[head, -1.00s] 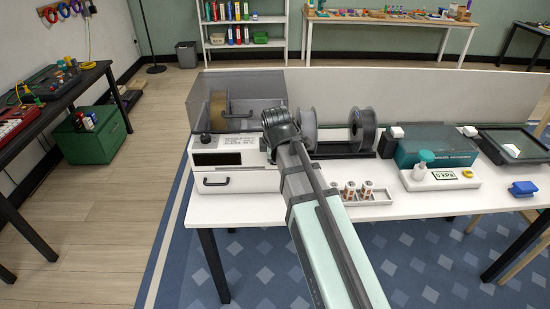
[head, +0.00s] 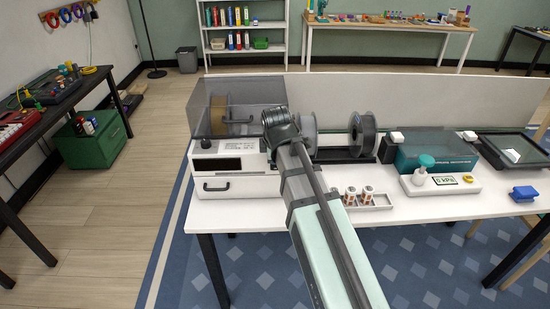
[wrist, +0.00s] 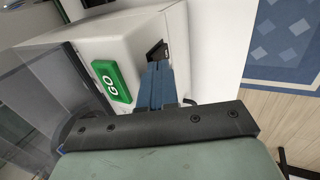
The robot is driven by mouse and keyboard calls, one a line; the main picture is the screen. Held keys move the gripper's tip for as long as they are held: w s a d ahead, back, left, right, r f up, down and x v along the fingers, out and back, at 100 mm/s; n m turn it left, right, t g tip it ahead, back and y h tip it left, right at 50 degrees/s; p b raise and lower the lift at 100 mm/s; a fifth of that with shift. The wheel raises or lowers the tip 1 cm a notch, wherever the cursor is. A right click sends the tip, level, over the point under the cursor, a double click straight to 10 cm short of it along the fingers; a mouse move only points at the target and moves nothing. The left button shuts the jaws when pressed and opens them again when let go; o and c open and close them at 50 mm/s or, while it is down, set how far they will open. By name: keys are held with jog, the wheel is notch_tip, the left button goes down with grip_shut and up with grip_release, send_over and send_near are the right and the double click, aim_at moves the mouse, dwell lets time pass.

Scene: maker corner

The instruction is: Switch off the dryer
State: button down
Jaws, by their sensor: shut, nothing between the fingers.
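The dryer (head: 240,186) is a white box with a dark display, a black knob, a front handle and a smoked clear cover holding a spool. It stands at the left end of the white table in the head view. In the wrist view, its apparent white housing (wrist: 128,48) carries a green GO button (wrist: 112,81) and a small black switch (wrist: 157,50). My gripper (wrist: 158,66) is shut and empty, its blue fingertips right at the switch. I cannot tell contact or the switch's position. In the head view my arm hides the fingers.
Filament spools (head: 362,133) stand right of the dryer. A low partition (head: 400,100) runs behind the table.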

jog(key=v, duration=1.1)
jog(key=shift+s+r, duration=0.15)
jog(key=shift+s, duration=0.45)
jog(key=s+d+f+m+g+h, duration=0.1)
jog(key=s+d+f+m+g, duration=0.15)
jog(key=f, duration=0.75)
jog(key=s+d+f+m+g, duration=0.2)
jog(key=s+d+f+m, duration=0.1)
jog(key=f, duration=0.8)
jog(key=s+d+f+m+g+h, duration=0.1)
jog(key=s+d+f+m+g, duration=0.15)
jog(key=f, duration=0.75)
jog(key=s+d+f+m+g, duration=0.1)
jog(key=s+d+f+m, duration=0.1)
jog(key=s+f, duration=0.8)
jog(key=s+d+f+m+g+y, duration=0.1)
jog(key=s+f+m, duration=0.3)
jog(key=s+f, duration=0.6)
jog(key=s+d+f+m+g+y, duration=0.1)
jog(key=s+d+f+m+g, duration=0.1)
jog(key=s+f, duration=0.9)
jog(key=shift+d+f+m+g, duration=0.4)
jog(key=shift+d+f+m, duration=0.05)
jog(key=shift+f+m, duration=0.5)
